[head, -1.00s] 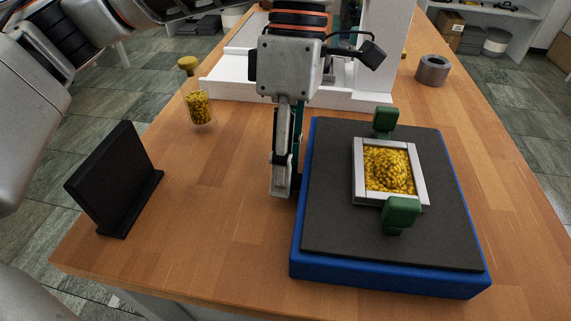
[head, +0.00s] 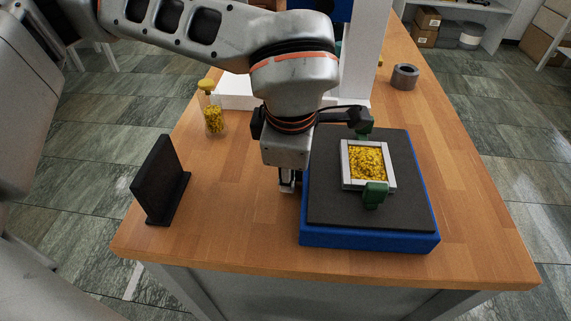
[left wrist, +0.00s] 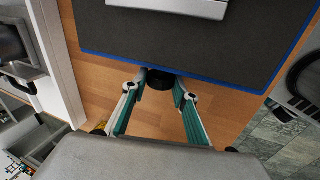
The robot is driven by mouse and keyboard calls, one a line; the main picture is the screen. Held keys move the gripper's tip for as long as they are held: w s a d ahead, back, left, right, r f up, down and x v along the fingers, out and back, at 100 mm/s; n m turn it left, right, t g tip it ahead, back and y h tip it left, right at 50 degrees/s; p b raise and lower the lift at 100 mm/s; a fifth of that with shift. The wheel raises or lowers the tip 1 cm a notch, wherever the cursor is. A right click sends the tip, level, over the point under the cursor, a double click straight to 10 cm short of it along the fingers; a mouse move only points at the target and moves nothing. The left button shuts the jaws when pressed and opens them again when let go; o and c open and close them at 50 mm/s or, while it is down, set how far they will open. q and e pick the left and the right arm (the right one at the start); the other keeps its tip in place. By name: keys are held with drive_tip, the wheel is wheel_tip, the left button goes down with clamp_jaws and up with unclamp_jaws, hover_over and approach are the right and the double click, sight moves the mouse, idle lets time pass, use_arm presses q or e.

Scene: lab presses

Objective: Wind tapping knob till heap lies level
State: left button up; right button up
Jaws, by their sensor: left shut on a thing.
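A tapping machine with a blue base (head: 370,240) and dark top plate (head: 330,205) stands on the table. Two green clamps (head: 375,195) hold a square metal frame (head: 392,170) on it. Yellow grains (head: 368,162) fill the frame and look nearly flat on top. The black knob (left wrist: 160,80) sticks out from the machine's side in the left wrist view. My left gripper (left wrist: 158,88) is shut on the knob, a finger on either side. In the head view the gripper (head: 288,184) is low at the base's left side and the knob is hidden. My right gripper is not in view.
A yellow-topped jar of grains (head: 213,120) stands at the back left. A black upright plate on a foot (head: 160,180) stands at the left. A grey ring (head: 404,77) is at the back right. Bare table lies right of the machine.

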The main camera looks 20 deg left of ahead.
use_arm(q)
drive_tip(key=shift+s+f+t, duration=0.15)
drive_tip(key=shift+s+t, duration=0.05)
drive_tip(key=shift+t, duration=0.5)
drive_tip(key=shift+y, duration=0.3)
drive_tip(key=o, duration=1.1)
drive_tip(key=shift+d+r, duration=0.1)
drive_tip(key=shift+r, duration=0.3)
drive_tip(key=v, duration=0.7)
drive_tip(key=shift+s, duration=0.25)
